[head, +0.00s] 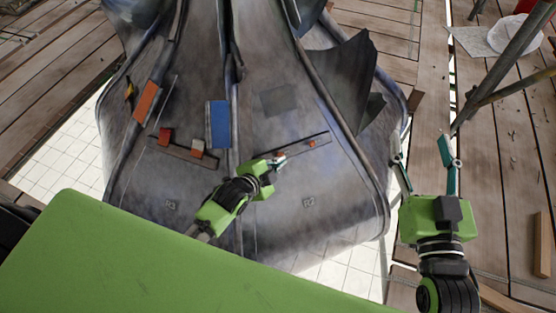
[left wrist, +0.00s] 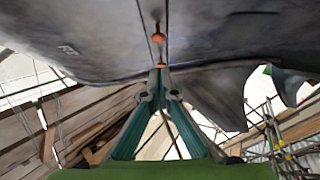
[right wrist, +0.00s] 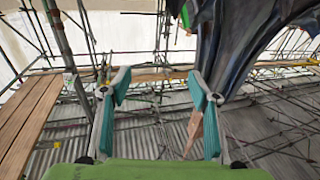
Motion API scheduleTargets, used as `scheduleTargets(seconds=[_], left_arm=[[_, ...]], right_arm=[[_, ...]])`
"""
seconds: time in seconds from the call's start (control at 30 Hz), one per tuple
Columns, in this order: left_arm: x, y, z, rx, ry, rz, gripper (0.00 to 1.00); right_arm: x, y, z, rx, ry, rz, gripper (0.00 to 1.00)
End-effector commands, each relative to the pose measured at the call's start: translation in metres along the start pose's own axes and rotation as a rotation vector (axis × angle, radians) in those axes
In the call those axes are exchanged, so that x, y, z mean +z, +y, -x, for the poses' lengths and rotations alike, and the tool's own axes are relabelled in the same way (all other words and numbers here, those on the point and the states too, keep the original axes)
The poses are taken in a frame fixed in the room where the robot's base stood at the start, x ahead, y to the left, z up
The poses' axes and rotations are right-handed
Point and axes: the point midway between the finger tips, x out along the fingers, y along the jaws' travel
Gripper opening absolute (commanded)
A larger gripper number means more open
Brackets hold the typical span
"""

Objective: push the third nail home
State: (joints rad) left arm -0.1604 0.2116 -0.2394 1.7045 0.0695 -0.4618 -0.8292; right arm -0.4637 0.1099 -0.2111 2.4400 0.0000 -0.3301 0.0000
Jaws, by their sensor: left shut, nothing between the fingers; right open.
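My left gripper (head: 279,159) is shut and empty, its tips at the left part of a dark seam on the grey metal spire skin (head: 290,205). In the left wrist view its closed tips (left wrist: 160,70) are right at an orange nail head (left wrist: 160,65); I cannot tell whether they touch. Another orange nail (left wrist: 157,38) stands out further along the seam. The head view shows an orange nail (head: 311,143) right of the left gripper. My right gripper (head: 424,158) is open and empty, off the spire's right side; its spread fingers also show in the right wrist view (right wrist: 159,85).
An orange block (head: 147,101), a blue block (head: 219,124) and red pieces (head: 165,136) sit on the spire skin. Torn metal (head: 345,75) juts out at the upper right. Wooden decking (head: 500,150) and scaffold poles (head: 505,60) lie to the right.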

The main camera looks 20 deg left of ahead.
Motion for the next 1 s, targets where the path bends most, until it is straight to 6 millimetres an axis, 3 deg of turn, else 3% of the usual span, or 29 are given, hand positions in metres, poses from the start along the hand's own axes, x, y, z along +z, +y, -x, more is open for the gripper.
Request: scheduleTargets(seconds=[0.27,0.6,0.8,1.0], left_arm=[[0.007,0.002,-0.025,0.001,-0.001,-0.001,0.0],[0.024,0.001,-0.041,0.001,-0.001,-0.001,0.0],[0.028,0.0,-0.045,0.0,0.0,0.0,0.0],[0.029,0.0,-0.046,0.0,0.0,0.001,0.0]], right_arm=[[-0.057,-0.007,0.005,-0.015,0.285,-0.008,0.56],[-0.118,-0.013,0.034,-0.03,0.605,-0.021,0.56],[-0.136,-0.015,0.047,-0.034,0.705,-0.026,0.56],[-0.14,-0.015,0.051,-0.035,0.729,-0.027,0.56]])
